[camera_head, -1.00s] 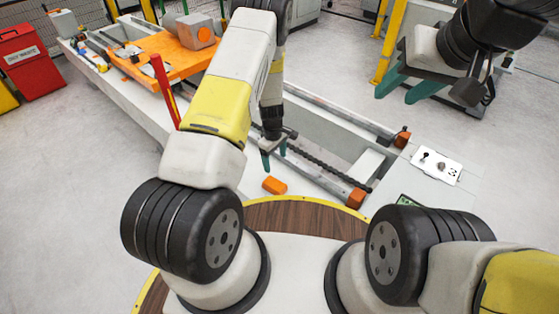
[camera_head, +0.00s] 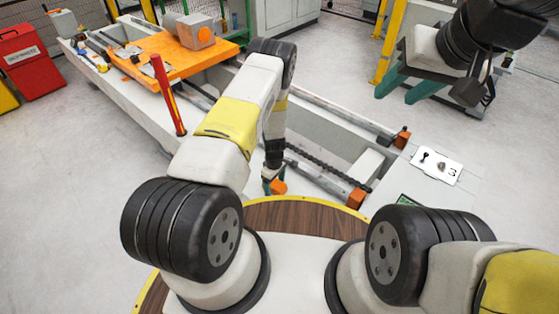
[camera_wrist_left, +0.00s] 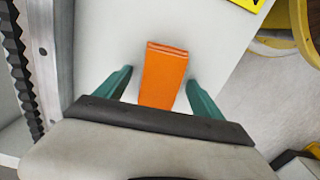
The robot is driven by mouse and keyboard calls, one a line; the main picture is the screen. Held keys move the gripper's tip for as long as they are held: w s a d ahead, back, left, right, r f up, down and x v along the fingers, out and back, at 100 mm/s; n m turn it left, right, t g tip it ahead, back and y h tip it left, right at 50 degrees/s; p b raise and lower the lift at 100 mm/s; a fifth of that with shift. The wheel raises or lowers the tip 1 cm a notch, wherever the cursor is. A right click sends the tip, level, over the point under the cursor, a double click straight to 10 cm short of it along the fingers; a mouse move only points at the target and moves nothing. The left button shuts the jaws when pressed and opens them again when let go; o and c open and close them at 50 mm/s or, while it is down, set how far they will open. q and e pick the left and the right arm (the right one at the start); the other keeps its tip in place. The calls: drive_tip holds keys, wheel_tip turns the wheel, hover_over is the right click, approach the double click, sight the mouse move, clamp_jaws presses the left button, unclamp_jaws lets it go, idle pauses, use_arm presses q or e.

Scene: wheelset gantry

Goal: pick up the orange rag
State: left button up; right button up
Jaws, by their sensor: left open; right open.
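The orange rag (camera_head: 279,187) lies on the pale ledge of the gantry, just beyond my round wooden-edged base. It looks like a small folded orange block, and in the left wrist view the rag (camera_wrist_left: 163,78) lies between the two teal fingers. My left gripper (camera_head: 270,184) is low over it, pointing down. In the left wrist view my left gripper (camera_wrist_left: 158,80) is open, with a gap on each side of the rag. The rag's near end is hidden behind the gripper body. My right gripper (camera_head: 402,92) is open and empty at the upper right, far from the rag.
An orange plate (camera_head: 150,66) with a grey block (camera_head: 194,31) sits on the gantry at the upper left. A white card (camera_head: 436,165) lies right of the rails. A red bin (camera_head: 28,62) stands far left.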

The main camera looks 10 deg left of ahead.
sight(275, 183)
use_arm(q)
drive_tip(key=c, duration=1.5)
drive_tip(key=shift+o, duration=0.2)
drive_tip(key=shift+r, duration=0.15)
drive_tip(key=shift+r, duration=0.55)
wheel_tip(275, 183, up, 3)
drive_tip(key=shift+f, duration=0.2)
drive_tip(key=d, duration=0.5)
drive_tip(key=s+d, duration=0.1)
drive_tip(key=d, duration=0.4)
drive_tip(key=d+r, duration=0.1)
drive_tip(key=d, duration=0.5)
drive_tip(key=shift+s, duration=0.35)
